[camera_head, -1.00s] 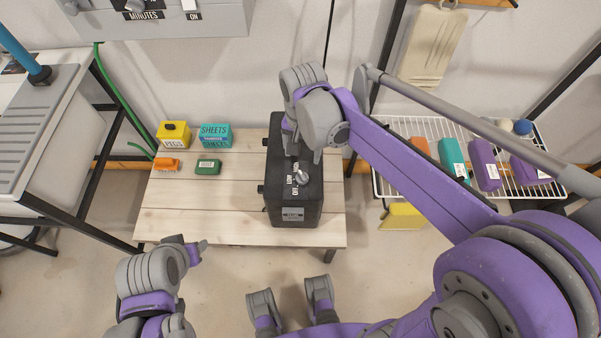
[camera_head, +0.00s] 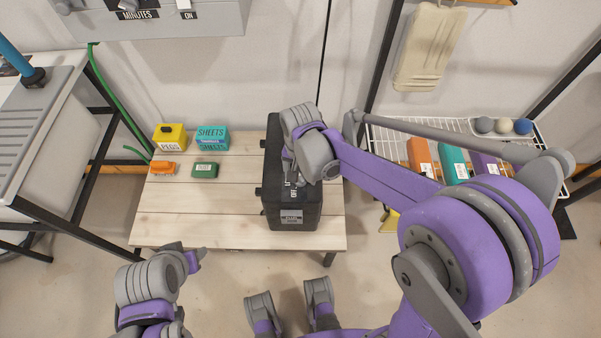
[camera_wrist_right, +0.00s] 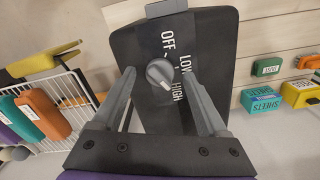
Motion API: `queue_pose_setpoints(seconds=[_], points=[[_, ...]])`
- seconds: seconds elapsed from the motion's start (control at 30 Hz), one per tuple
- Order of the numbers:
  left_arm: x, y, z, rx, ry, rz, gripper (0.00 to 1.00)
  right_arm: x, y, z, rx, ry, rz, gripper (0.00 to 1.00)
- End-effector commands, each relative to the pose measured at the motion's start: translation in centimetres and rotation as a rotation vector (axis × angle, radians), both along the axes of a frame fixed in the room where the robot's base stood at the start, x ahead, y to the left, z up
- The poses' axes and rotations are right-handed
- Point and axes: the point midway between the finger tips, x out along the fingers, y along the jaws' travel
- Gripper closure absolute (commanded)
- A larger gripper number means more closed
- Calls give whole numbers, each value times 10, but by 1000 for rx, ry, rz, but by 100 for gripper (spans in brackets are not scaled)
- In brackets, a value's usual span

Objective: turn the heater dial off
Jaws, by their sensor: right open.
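The heater (camera_head: 300,218) is a dark box standing on a pale wooden table. In the right wrist view its dark top (camera_wrist_right: 212,35) carries the words OFF, LOW and HIGH beside a grey round dial (camera_wrist_right: 160,73). The dial's lower edge, with a pale pointer, lies near HIGH. My right gripper (camera_wrist_right: 158,76) is open, its two fingers on either side of the dial; I cannot tell if they touch it. In the head view my right wrist covers the dial. My left gripper (camera_head: 194,260) is at the lower left, away from the heater; its jaws are unclear.
A wire rack (camera_head: 385,135) stands at right. The table's front left is clear.

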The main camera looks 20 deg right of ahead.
Motion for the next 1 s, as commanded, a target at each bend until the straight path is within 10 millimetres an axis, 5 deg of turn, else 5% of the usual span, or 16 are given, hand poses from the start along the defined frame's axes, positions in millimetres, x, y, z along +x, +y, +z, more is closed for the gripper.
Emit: queue_pose_setpoints(seconds=[0.07, 0.5, 1.0], points=[[0, 0, 0, 0, 0, 0, 50, 0, 0, 0, 0, 0, 0, 24], [0, 0, 0, 0, 0, 0, 50, 0, 0, 0, 0, 0, 0, 100], [0, 0, 0, 0, 0, 0, 50, 0, 0, 0, 0, 0, 119, 100]])
